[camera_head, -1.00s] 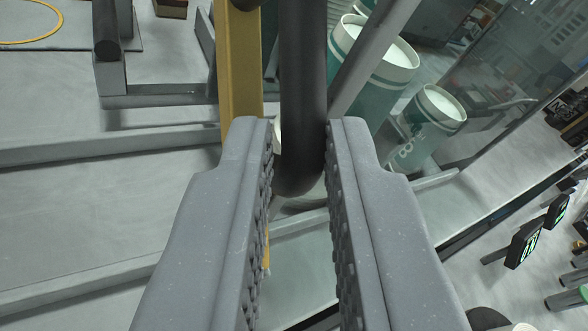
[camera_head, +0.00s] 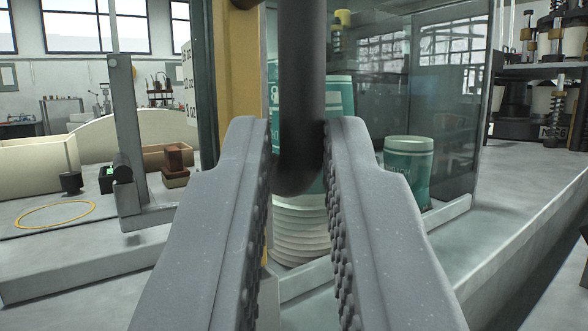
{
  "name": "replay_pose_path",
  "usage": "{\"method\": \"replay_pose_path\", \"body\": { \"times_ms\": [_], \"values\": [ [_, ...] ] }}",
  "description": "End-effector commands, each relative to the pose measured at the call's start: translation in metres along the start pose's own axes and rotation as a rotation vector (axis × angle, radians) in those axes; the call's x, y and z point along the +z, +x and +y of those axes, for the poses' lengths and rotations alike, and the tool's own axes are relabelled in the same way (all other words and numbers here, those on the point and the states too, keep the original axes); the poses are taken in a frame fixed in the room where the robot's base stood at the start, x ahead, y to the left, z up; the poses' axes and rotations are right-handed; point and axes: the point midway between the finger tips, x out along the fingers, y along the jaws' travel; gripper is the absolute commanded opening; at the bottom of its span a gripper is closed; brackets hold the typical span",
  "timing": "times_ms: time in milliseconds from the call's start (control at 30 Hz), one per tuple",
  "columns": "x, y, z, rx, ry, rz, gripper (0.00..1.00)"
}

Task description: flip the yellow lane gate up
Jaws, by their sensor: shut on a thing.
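The yellow lane gate (camera_head: 240,75) shows as an upright yellow bar just left of the middle of the view, running out of the top. A black rounded handle (camera_head: 303,80) hangs in front of it, its lower end between my fingertips. My gripper (camera_head: 297,135) is shut on this handle, one finger on each side. The join between handle and gate is not in view. The gate's lower part is hidden behind my left finger.
A stack of cups (camera_head: 300,230) stands behind the handle, with a teal container (camera_head: 408,165) to its right behind glass. A grey post (camera_head: 127,135) and a yellow ring (camera_head: 45,214) are at left. Bare bench top lies at right.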

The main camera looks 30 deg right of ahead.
Motion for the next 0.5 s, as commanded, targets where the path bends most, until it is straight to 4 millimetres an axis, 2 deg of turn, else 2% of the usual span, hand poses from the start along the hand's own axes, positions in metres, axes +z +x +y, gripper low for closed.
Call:
{"method": "replay_pose_path", "body": {
  "times_ms": [33, 500],
  "values": [
    [0.0085, -0.0025, 0.0019, 0.009, 0.009, 0.003, 0.0],
    [0.0112, -0.0015, 0.0014, 0.025, 0.046, 0.064, 0.0]
  ]
}}
